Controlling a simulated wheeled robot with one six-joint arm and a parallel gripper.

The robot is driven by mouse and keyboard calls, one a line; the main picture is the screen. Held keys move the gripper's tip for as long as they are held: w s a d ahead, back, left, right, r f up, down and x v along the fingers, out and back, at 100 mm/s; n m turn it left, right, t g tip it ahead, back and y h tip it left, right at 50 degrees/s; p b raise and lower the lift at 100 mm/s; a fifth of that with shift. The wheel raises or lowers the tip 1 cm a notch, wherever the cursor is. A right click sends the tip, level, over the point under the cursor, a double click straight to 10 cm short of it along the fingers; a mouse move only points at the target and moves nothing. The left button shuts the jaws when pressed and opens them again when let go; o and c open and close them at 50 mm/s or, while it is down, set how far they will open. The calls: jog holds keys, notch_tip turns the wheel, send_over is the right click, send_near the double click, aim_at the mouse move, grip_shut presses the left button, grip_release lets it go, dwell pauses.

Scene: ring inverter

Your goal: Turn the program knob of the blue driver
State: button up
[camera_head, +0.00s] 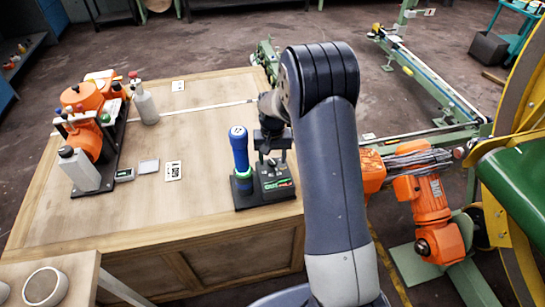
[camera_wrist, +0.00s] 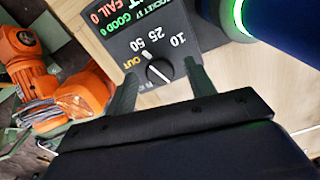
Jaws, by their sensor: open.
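The blue driver (camera_head: 239,150) stands upright in a black dock (camera_head: 272,192) near the table's front right edge, with a glowing green ring at its foot. Its blue body (camera_wrist: 290,22) also shows in the wrist view at top right. The program knob (camera_wrist: 159,71) is a small round dial with a white pointer line on the dock's black panel, marked 10, 25, 50 and OUT. My gripper (camera_wrist: 160,73) is open, with one dark finger on each side of the knob. I cannot tell whether the fingers touch it. In the head view my gripper (camera_head: 273,150) is over the dock, beside the driver.
A rack with orange tools (camera_head: 85,105) and a grey bottle (camera_head: 145,103) stand on the left of the wooden table (camera_head: 140,205). Small cards lie between. An orange robot arm (camera_head: 425,205) stands right of the table. The table's middle is mostly clear.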

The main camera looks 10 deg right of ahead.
aim_at(272, 161)
notch_tip(272, 161, up, 11)
jog(key=shift+f, duration=0.2)
dwell(0.4)
notch_tip(272, 161, down, 11)
jog(key=shift+r, duration=0.1)
dwell(0.4)
